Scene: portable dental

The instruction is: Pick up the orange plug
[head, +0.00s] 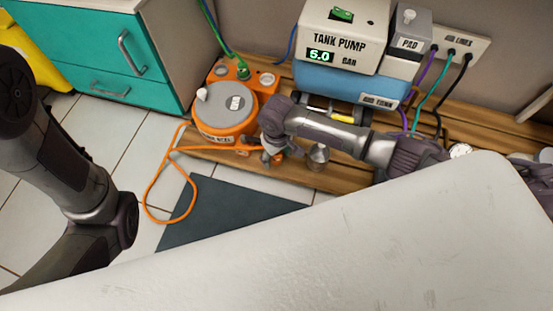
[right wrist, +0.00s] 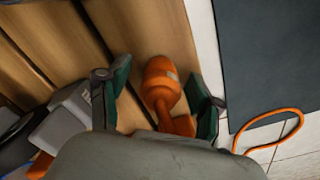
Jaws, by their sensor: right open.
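The orange plug (right wrist: 160,80) lies on the wooden slats in the right wrist view, its rounded end facing away from me. My right gripper (right wrist: 160,92) is open, with one dark green finger on each side of the plug. I cannot tell whether either finger touches it. In the head view the right gripper (head: 274,156) points down at the slats beside the orange cable reel (head: 228,118), and it mostly hides the plug. My left arm shows at the left of the head view, but its gripper does not.
An orange cable (head: 148,190) loops over the tiles near a dark mat (head: 225,210). The tank pump (head: 338,42) stands on the blue tank behind my right arm. A teal cabinet (head: 110,60) is at the back left. A large white surface (head: 330,255) fills the foreground.

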